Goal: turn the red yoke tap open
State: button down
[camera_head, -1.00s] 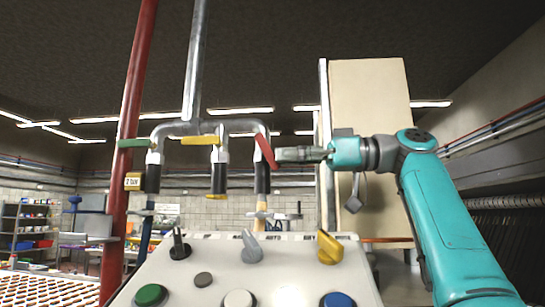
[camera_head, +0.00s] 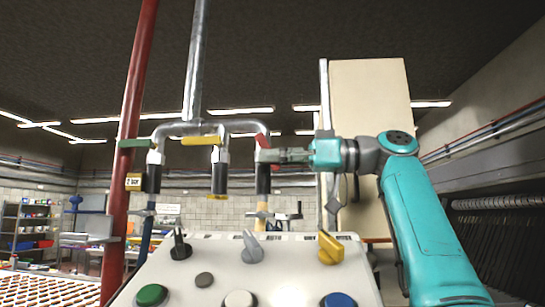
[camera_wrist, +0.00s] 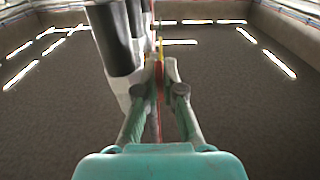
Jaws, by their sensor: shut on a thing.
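The red tap handle (camera_head: 262,140) is on the right-hand branch of the pipe yoke (camera_head: 240,123). Only its upper part shows above my gripper in the head view. My gripper (camera_head: 266,155) is shut on the red handle, reaching in from the right. In the wrist view my gripper (camera_wrist: 161,70) has the thin red handle (camera_wrist: 159,82) edge-on between its two fingers. The black-sleeved outlet (camera_head: 263,180) hangs below the red tap. The handle's lower end is hidden by the fingers.
A yellow tap handle (camera_head: 200,140) and a green tap handle (camera_head: 134,143) sit left on the same yoke. A red upright pipe (camera_head: 128,150) stands further left. A control panel (camera_head: 220,275) with knobs and buttons lies below. A beige cabinet (camera_head: 368,95) stands behind my arm.

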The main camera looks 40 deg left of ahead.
jog(key=shift+a+f+y, duration=0.15)
jog(key=shift+a+y, duration=0.05)
jog(key=shift+y, duration=0.4)
jog(key=c, duration=1.6)
grip_release()
jog(key=v, duration=1.2)
jog(key=shift+f, duration=0.15)
